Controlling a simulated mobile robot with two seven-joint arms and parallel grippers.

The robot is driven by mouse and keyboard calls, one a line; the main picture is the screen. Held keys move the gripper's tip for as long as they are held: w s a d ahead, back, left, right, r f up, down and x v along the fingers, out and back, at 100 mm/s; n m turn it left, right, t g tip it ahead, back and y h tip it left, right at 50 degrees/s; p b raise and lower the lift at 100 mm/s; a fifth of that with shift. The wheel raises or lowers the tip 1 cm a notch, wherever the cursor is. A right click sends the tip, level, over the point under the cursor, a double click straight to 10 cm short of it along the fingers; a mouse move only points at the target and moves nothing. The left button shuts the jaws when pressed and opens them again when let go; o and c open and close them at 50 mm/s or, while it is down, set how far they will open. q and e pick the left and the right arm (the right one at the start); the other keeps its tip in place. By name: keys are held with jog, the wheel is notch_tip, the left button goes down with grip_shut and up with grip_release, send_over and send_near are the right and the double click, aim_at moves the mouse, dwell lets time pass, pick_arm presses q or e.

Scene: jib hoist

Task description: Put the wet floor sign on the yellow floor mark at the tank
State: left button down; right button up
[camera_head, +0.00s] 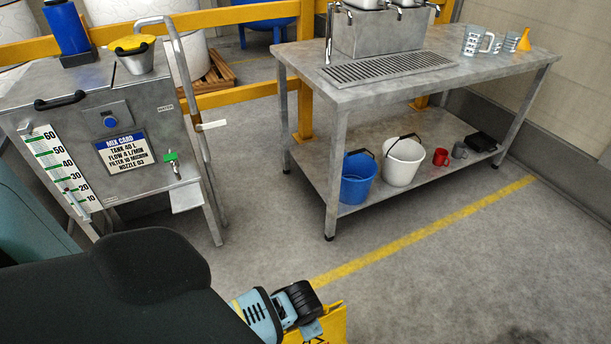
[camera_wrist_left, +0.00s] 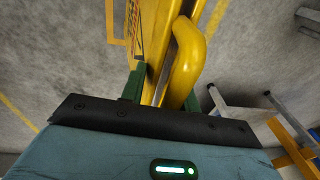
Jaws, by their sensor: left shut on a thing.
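The yellow wet floor sign (camera_head: 328,325) shows at the bottom edge of the head view, mostly cut off. My left gripper (camera_head: 308,328) is at its top. In the left wrist view the green fingers of my left gripper (camera_wrist_left: 163,90) are shut on the sign (camera_wrist_left: 190,55). The steel tank (camera_head: 72,128), with a level scale and a mix card, stands at the left in the head view. A yellow outline on the floor (camera_wrist_left: 108,25) shows beside the sign in the wrist view, partly hidden; I cannot tell whether it is the tank's mark. My right gripper is not in view.
A steel table (camera_head: 340,100) stands right of the tank. Its lower shelf holds a blue bucket (camera_head: 357,182), a white bucket (camera_head: 404,165) and mugs. A yellow line (camera_head: 430,232) crosses the floor. Open floor lies in front of the table. A yellow rail (camera_head: 235,97) runs behind.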

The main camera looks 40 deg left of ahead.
pick_arm(q)
jog(key=shift+w, duration=0.1)
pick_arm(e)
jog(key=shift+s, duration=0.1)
pick_arm(q)
jog(key=c, duration=1.4)
grip_release()
jog(key=o, duration=0.4)
jog(key=shift+c, duration=0.2)
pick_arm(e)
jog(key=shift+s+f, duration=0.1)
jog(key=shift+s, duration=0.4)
pick_arm(q)
jog(key=shift+r, duration=0.25)
notch_tip(320, 180, up, 11)
jog(key=s+p, duration=0.2)
jog(key=p, duration=0.1)
jog(key=shift+d+r+p, duration=0.2)
jog(key=shift+d+p, duration=0.15)
jog(key=shift+d, duration=0.1)
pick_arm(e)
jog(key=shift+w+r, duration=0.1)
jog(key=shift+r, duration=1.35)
